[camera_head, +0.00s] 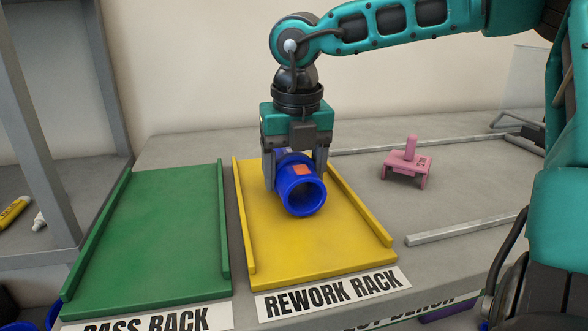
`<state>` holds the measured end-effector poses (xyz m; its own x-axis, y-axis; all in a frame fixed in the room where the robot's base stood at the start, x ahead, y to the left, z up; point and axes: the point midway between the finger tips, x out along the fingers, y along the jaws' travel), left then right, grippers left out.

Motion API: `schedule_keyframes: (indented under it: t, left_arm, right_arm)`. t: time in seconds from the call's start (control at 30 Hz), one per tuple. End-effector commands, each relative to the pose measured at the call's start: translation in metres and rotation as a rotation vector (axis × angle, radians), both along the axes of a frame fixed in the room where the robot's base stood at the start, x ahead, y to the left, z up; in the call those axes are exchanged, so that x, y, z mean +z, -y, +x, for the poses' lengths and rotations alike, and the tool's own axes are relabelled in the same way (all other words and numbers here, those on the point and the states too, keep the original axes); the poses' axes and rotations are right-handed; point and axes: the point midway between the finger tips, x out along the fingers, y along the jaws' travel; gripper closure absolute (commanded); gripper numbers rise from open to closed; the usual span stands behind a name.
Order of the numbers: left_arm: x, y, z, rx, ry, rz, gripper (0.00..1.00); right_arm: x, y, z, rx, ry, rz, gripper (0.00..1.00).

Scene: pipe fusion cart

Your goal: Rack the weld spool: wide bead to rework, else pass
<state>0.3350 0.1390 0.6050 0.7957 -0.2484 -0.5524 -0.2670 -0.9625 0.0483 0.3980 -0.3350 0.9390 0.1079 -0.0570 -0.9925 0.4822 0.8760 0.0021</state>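The blue weld spool (303,195), a short hollow pipe with a small orange patch on its side, is at the yellow rework rack (290,255), its open end facing me. My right gripper (294,172), on the arm from the right, points down with one finger on each side of the spool and appears shut on it. I cannot tell whether the spool touches the rack floor. The bead width cannot be read here. The green pass rack (150,240) to the left is empty. My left gripper is not in view.
A pink tool-like block (408,162) stands on the grey bench right of the racks. A pale metal rail (465,230) lies near the right. A yellow tube (14,213) lies on a shelf at the far left. Both racks have raised side rails.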

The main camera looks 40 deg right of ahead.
Motion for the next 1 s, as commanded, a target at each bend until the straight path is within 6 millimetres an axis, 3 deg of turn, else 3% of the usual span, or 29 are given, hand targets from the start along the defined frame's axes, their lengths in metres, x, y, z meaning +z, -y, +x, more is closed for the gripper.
schedule_keyframes:
  t: [0.87, 0.9, 1.0]
  left_arm:
    - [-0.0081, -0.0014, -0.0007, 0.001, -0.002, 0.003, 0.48]
    - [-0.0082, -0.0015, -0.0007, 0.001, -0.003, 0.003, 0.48]
    - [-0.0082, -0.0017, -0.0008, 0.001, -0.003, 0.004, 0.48]
  right_arm:
    - [-0.0052, 0.0, 0.0002, 0.0, 0.001, 0.0, 0.64]
    - [-0.0052, 0.0, 0.0002, 0.0, 0.001, 0.0, 0.27]
    - [-0.0053, 0.0, 0.0002, 0.0, 0.001, 0.0, 0.17]
